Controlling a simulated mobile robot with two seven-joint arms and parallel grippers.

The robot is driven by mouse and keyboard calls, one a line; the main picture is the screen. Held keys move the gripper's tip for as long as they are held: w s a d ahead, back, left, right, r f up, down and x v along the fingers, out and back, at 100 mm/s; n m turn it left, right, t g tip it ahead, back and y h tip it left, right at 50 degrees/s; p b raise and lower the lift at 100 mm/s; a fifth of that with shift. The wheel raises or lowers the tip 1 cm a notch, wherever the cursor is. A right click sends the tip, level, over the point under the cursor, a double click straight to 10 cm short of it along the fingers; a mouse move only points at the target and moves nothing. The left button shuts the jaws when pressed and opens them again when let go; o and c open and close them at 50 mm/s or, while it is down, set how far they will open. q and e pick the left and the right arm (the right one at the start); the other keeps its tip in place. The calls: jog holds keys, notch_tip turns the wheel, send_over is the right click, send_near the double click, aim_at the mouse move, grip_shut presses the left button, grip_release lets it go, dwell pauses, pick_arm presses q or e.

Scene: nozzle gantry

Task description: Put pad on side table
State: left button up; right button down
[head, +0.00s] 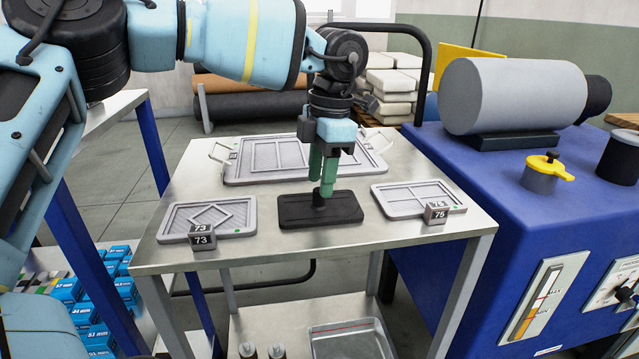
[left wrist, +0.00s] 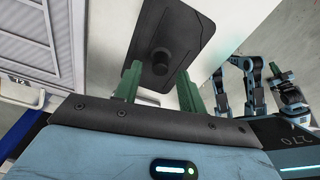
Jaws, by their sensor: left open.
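A black rectangular pad (head: 320,209) with a round knob on top lies flat on a steel-topped table (head: 270,249), between two grey framed plates. My left gripper (head: 322,178) points down just over the pad's knob, its green fingers apart. In the left wrist view the pad (left wrist: 190,22) and its knob show ahead of the open fingers (left wrist: 158,88); the knob appears between their lines. I cannot tell whether a finger touches it.
Grey framed plates lie left (head: 208,217) and right (head: 415,197) of the pad, with number blocks 73 (head: 202,238) and 75 (head: 437,214). A larger grey frame (head: 300,157) lies behind. A blue machine (head: 500,200) stands close on the right.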

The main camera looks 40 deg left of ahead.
aim_at(327, 204)
pick_arm(q)
notch_tip(327, 204, up, 10)
jog(key=w+p, duration=0.1)
jog(key=shift+d+f, duration=0.2)
jog(key=shift+d, duration=0.1)
dwell(0.3)
